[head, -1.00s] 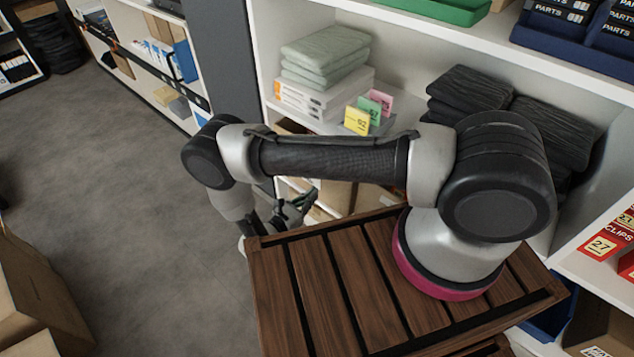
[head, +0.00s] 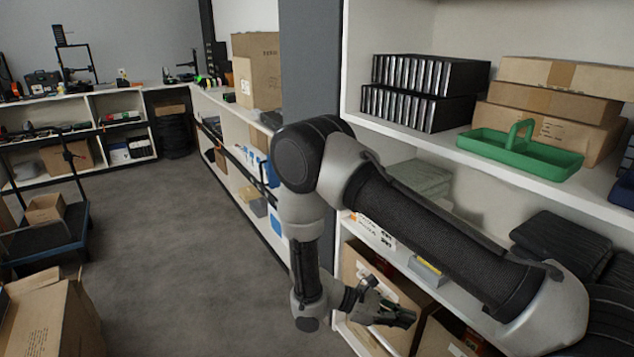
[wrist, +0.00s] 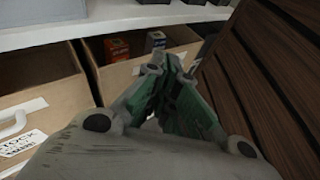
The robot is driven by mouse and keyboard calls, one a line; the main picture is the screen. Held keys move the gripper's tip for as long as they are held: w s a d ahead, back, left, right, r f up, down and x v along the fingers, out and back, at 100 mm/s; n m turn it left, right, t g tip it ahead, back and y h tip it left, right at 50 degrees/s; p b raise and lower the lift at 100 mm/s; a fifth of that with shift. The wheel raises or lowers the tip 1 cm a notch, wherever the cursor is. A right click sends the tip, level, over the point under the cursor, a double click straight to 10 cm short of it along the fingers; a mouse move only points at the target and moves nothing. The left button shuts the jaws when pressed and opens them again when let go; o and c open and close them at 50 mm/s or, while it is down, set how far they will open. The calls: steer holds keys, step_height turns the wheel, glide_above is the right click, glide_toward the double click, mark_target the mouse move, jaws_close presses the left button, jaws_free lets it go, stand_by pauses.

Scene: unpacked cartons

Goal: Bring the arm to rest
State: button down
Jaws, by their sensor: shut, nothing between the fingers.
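My arm reaches across the right of the head view, bent at the elbow, with its forearm hanging down. My gripper (head: 391,311) is at its lower end, in front of the lower shelf with the cardboard cartons. In the wrist view my gripper (wrist: 170,88) shows its green-lined fingers together with nothing between them. An open carton (wrist: 120,80) lies beyond the fingertips, and I cannot tell the exact gap to it.
White shelving (head: 395,140) stands close on the right, holding a green tray (head: 520,155) and black boxes (head: 425,75). Cartons (head: 45,310) stand at the lower left, near a blue trolley (head: 50,245). The grey floor (head: 190,260) between is clear.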

steer(key=s+d+r+m+y, duration=0.1)
steer(key=d+r+m+y, duration=0.15)
steer(key=r, duration=0.55)
steer(key=s+d+r+m+g+y, duration=0.1)
steer(key=r+m+y, duration=0.3)
steer(key=r, duration=0.4)
steer(key=s+d+r+m+y, duration=0.1)
steer(key=s+r+m+y, duration=0.2)
steer(key=r, duration=0.5)
steer(key=s+d+r+m+t+y, duration=0.2)
steer(key=d+r, duration=0.3)
steer(key=r, duration=0.3)
steer(key=s+d+r+m+t+y, duration=0.2)
steer(key=s+d+r+m+t, duration=0.2)
steer(key=r, duration=0.4)
steer(key=shift+s+d+r+t, duration=0.3)
steer(key=shift+s+d+t, duration=0.35)
steer(key=shift+d+t, duration=0.15)
steer(key=shift+m+y, duration=0.25)
